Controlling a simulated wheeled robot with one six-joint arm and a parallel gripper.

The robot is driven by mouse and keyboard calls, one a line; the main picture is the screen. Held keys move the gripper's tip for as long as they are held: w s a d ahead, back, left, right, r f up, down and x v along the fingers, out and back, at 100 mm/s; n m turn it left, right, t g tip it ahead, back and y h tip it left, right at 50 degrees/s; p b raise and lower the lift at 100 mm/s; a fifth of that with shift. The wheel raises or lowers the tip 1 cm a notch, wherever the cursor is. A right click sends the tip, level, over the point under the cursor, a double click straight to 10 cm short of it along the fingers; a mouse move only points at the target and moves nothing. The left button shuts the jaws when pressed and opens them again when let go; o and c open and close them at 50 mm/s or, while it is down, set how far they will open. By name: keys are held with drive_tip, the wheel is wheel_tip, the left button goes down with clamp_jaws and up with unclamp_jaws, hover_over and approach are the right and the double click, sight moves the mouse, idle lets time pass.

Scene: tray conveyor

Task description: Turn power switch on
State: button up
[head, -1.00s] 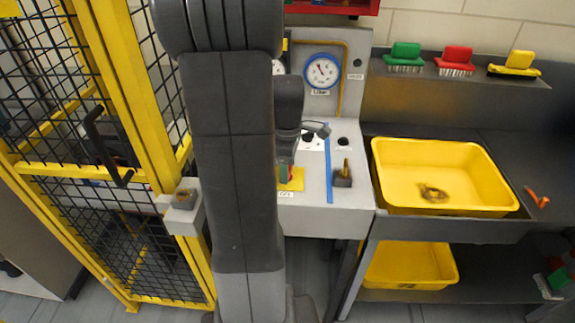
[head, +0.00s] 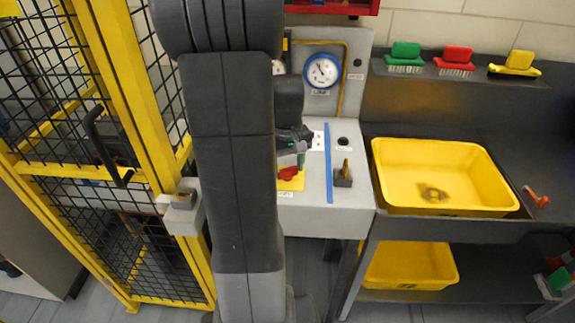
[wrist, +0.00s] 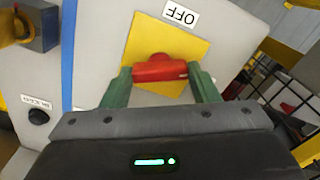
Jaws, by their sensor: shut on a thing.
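The power switch is a red knob (wrist: 160,70) on a yellow square plate (wrist: 188,45), with an OFF label (wrist: 181,15) beside the plate in the wrist view. My gripper (wrist: 161,75) has its green fingers on either side of the knob and is shut on it. In the head view the red knob (head: 288,174) shows below my gripper (head: 295,160), over the yellow plate (head: 291,184) on the grey console (head: 310,210). My arm hides the console's left part.
A blue strip (head: 328,165) separates the switch from a grey block with a yellow lever (head: 343,175) and a black button (head: 344,142). A gauge (head: 322,71) stands behind. A yellow mesh fence (head: 150,100) is left; a yellow tray (head: 440,208) is right.

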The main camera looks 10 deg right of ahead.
sight(288, 169)
drive_tip(key=m, duration=0.5)
drive_tip(key=shift+m, duration=0.3)
idle(0.4)
drive_tip(key=o, duration=1)
wheel_tip(288, 169, up, 14)
drive_tip(key=shift+f, duration=0.1)
wheel_tip(288, 169, down, 14)
idle(0.6)
